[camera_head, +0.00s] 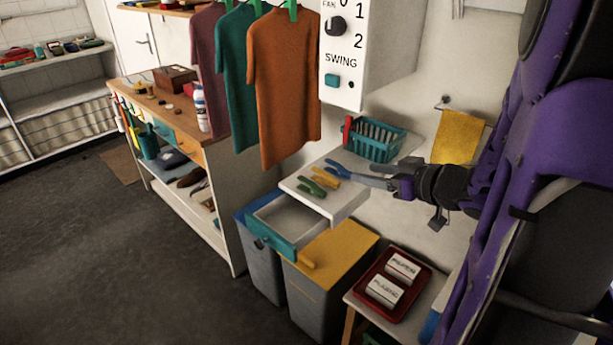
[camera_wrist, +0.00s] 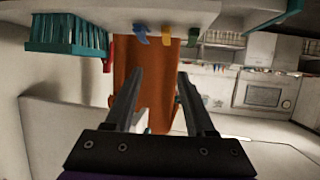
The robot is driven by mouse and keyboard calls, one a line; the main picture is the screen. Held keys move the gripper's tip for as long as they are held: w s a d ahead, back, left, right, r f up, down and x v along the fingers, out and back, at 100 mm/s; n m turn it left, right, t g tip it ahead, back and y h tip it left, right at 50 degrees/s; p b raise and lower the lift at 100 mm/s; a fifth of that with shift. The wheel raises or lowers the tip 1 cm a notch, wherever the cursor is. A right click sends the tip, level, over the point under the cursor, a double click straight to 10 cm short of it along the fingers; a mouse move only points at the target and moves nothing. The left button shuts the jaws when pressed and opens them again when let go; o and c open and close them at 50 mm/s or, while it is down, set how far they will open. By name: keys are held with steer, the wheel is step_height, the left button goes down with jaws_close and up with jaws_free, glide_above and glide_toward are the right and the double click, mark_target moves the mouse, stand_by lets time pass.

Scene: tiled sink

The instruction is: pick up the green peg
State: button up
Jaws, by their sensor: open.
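The green peg (camera_head: 311,187) lies on the white shelf (camera_head: 345,204) near its front left edge in the head view. A yellow peg (camera_head: 326,178) and a blue peg (camera_head: 337,168) lie beside it, closer to my gripper (camera_head: 352,174). In the wrist view, the green peg (camera_wrist: 194,37) shows at the top, right of the yellow peg (camera_wrist: 167,34) and the blue peg (camera_wrist: 140,34). My gripper (camera_wrist: 160,75) is open with nothing between its fingers. In the head view its fingers point left toward the pegs, close to the blue one.
A teal basket (camera_head: 374,139) with a red item (camera_head: 348,130) on its left side stands behind the pegs. An open teal-fronted drawer (camera_head: 272,231) and a yellow-lidded bin (camera_head: 336,252) are below. Orange, teal and maroon shirts hang to the left, the orange shirt (camera_head: 283,90) nearest.

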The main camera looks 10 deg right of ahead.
steer(key=s+a+n+g+y, duration=0.1)
steer(key=s+a+y, duration=0.1)
steer(key=s, duration=0.1)
steer(key=b, duration=0.2)
glide_toward(309, 182)
steer(key=shift+n, duration=0.4)
steer(key=x, duration=0.4)
steer(key=shift+w+a+f, duration=0.15)
steer(key=shift+w, duration=0.1)
steer(key=shift+b+x, duration=0.55)
steer(key=shift+x, duration=2.5)
jaws_close()
